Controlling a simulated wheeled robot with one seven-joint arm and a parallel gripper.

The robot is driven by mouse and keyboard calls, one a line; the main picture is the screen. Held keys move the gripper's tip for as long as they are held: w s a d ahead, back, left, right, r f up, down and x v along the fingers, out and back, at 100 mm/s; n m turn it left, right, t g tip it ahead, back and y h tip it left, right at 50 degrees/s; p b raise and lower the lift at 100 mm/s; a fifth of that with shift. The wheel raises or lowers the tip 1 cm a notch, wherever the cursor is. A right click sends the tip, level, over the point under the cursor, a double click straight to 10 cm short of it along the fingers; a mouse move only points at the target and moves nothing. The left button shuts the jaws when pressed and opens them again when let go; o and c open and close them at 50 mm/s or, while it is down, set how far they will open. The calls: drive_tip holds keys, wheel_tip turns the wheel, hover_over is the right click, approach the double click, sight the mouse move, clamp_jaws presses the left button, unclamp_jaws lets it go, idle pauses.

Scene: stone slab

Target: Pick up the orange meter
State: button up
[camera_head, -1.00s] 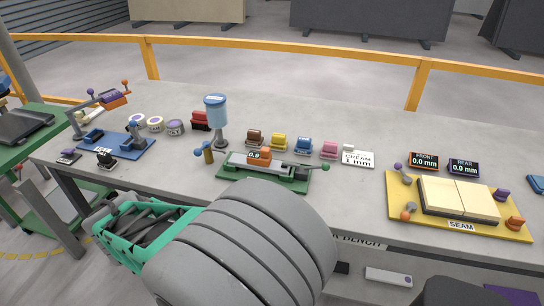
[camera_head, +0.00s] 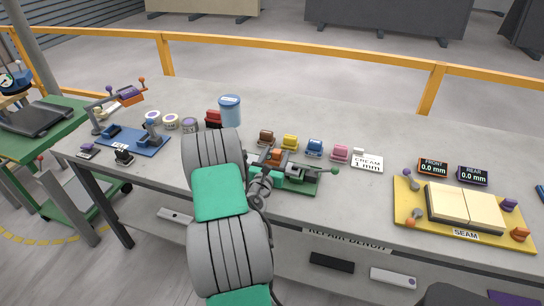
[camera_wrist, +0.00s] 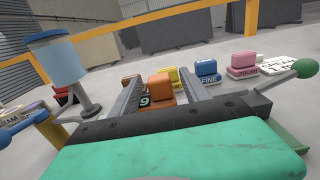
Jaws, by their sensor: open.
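The orange meter (camera_head: 276,156) sits on the green-based rig (camera_head: 308,188) in the middle of the bench. In the wrist view the orange meter (camera_wrist: 161,86) shows with a dark display on its front, partly cut off. My gripper (camera_head: 272,160) is over the rig, its fingers pointing away toward the back of the bench. In the wrist view my gripper (camera_wrist: 160,75) is open, with one finger on each side of the meter. I cannot tell whether either finger touches it. My gripper and arm hide much of the rig.
A blue-topped dispenser (camera_head: 230,110) stands left of the rig. Brown (camera_head: 266,137), yellow (camera_head: 290,142), blue (camera_head: 314,148) and pink (camera_head: 340,152) blocks stand behind it. The rig's green-knobbed lever (camera_head: 334,171) points right. A yellow seam board (camera_head: 408,214) lies farther right.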

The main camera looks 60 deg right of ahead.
drive_tip(key=d, duration=0.2)
drive_tip(key=d+p, duration=0.1)
drive_tip(key=d, duration=0.1)
drive_tip(key=shift+w+f, duration=0.15)
drive_tip(key=shift+w, duration=0.1)
drive_tip(key=shift+a, duration=0.1)
clamp_jaws()
